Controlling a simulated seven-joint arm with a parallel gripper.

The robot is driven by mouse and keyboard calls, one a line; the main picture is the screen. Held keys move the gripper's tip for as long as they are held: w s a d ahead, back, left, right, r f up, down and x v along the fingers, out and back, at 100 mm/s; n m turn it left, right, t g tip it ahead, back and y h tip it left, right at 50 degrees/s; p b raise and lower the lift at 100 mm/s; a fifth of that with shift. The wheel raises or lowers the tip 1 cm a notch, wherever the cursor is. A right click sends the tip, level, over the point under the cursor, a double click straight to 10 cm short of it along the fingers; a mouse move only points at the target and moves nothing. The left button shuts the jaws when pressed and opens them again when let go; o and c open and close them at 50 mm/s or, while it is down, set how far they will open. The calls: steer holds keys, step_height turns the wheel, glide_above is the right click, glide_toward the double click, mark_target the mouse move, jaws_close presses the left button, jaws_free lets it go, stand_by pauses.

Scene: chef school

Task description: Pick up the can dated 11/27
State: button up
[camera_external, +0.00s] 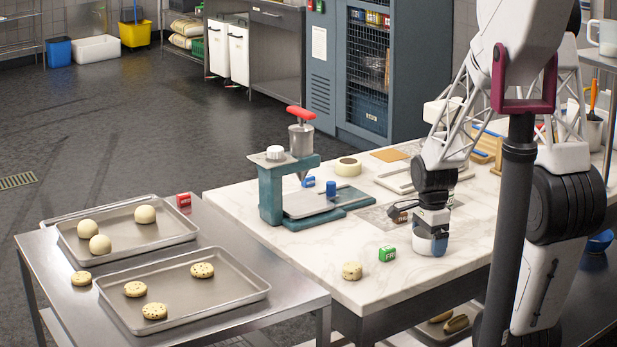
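My gripper (430,247) points down, low over the marble worktop; from this side I cannot tell whether its fingers are open or shut, or whether anything is between them. A small green item with a white label (387,254) sits on the worktop, just left of my gripper and apart from it. A similar red item (184,200) sits at the back right of the steel table. Any of these may be cans, but no date is legible.
Trays (215,292) with biscuits and dough balls (145,214) cover the steel table (60,262).

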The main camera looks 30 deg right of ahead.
steer(key=shift+o, duration=0.3)
step_height(320, 180, up, 12)
steer(key=shift+r, duration=0.15)
stand_by(0.6)
stand_by(0.3)
steer(key=s+a+r+n+t, duration=0.1)
steer(key=s+a+r+n, duration=0.3)
steer(key=s+a+n, duration=0.3)
steer(key=s+a+r+n+t, duration=0.1)
steer(key=s+a+r+n, duration=0.4)
steer(key=n, duration=0.8)
steer(key=s+a, duration=0.2)
steer(key=s, duration=0.1)
steer(key=shift+a+t, duration=0.25)
steer(key=shift+t, duration=0.05)
steer(key=shift+c, duration=0.3)
